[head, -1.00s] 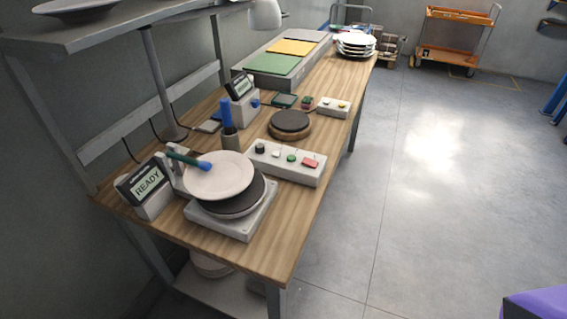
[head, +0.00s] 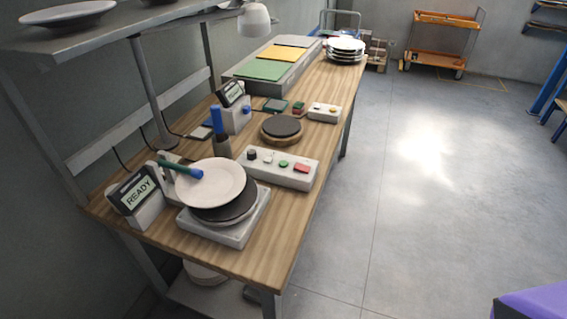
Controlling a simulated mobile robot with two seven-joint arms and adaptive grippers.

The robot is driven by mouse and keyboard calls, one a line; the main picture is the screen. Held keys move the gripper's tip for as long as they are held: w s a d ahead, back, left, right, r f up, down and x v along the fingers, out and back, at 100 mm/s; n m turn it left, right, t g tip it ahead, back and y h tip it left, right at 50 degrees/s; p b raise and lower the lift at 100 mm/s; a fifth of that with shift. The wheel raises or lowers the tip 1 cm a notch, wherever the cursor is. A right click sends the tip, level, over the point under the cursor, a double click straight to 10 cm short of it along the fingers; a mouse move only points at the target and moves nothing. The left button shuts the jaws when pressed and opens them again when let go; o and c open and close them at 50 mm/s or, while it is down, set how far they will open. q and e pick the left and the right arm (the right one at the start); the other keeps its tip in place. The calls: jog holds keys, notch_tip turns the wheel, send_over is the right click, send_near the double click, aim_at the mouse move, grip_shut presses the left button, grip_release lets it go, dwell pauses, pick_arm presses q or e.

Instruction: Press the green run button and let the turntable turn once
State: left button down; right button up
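The control box (head: 262,166) is a pale grey block on the wooden table. On its top are a black knob (head: 252,154), a white button (head: 268,158), the green button (head: 283,164) and a red button (head: 301,168). In front of it is the turntable (head: 236,206), a dark disc on a square grey base, with a white plate (head: 212,187) on it. A rod with a blue end (head: 193,173) reaches over the plate from a bracket. A display (head: 139,194) beside it reads READY. Neither of my grippers is in view.
The wooden table (head: 254,242) also bears a second round dark disc (head: 282,127), a smaller button box (head: 324,112), coloured mats (head: 262,70) and a plate stack (head: 345,48). A shelf (head: 110,32) overhangs the left. The floor (head: 420,210) right of the table is clear.

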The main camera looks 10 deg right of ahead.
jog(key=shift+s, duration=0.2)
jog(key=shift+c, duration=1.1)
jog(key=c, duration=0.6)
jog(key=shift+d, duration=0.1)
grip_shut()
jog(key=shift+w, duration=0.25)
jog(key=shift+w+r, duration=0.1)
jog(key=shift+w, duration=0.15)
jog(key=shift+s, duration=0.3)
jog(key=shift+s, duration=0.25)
